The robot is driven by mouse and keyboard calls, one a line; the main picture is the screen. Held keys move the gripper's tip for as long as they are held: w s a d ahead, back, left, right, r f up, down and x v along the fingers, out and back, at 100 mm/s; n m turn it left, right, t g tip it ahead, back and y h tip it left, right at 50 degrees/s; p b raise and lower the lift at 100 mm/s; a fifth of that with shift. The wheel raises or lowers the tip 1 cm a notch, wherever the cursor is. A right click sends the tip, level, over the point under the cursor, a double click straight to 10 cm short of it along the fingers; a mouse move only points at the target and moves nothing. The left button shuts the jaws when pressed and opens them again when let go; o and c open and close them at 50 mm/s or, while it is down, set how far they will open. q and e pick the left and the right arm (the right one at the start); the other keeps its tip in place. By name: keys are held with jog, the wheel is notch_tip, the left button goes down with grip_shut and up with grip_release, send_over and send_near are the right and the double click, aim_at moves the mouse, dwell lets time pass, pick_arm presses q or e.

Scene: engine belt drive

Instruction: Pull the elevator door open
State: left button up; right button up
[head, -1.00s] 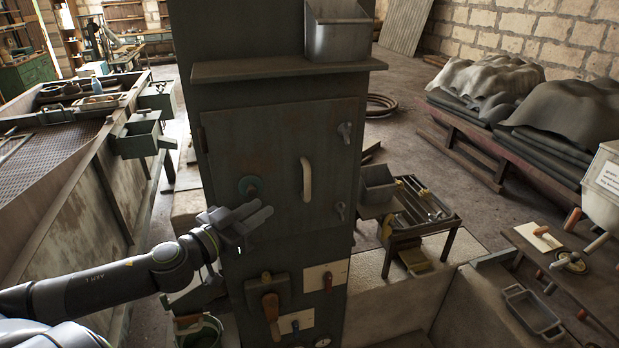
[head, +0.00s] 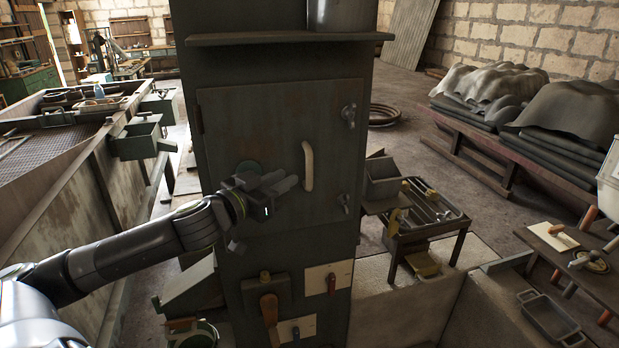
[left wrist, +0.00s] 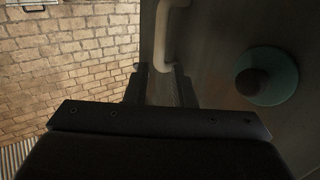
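The elevator door (head: 275,125) is a dark grey-green metal panel on the tall column, and it is shut. Its pale curved handle (head: 308,166) stands upright near the middle of the panel. My left gripper (head: 288,184) is just left of the handle's lower part, in front of the panel. In the left wrist view the handle (left wrist: 163,40) lies just ahead of my open left fingers (left wrist: 161,85), in line with the gap between them. I cannot tell whether they touch it. My right gripper is out of view.
Two latches (head: 348,113) sit on the door's right edge. A shelf (head: 290,39) juts out above the door. Levers (head: 269,308) are below it. A small tool table (head: 428,215) stands to the right.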

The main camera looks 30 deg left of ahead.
aim_at(307, 167)
pick_arm(q)
jog(key=shift+w+d+f+b, duration=0.1)
jog(key=shift+w+d+b, duration=0.05)
jog(key=shift+w+b, duration=1.3)
jog(key=shift+w+d+b, duration=0.2)
jog(key=shift+w+b, duration=0.15)
jog(key=shift+w, duration=1.2)
jog(key=shift+w+d+b, duration=0.2)
jog(key=shift+w+b, duration=0.15)
jog(key=shift+w, duration=1.2)
grip_shut()
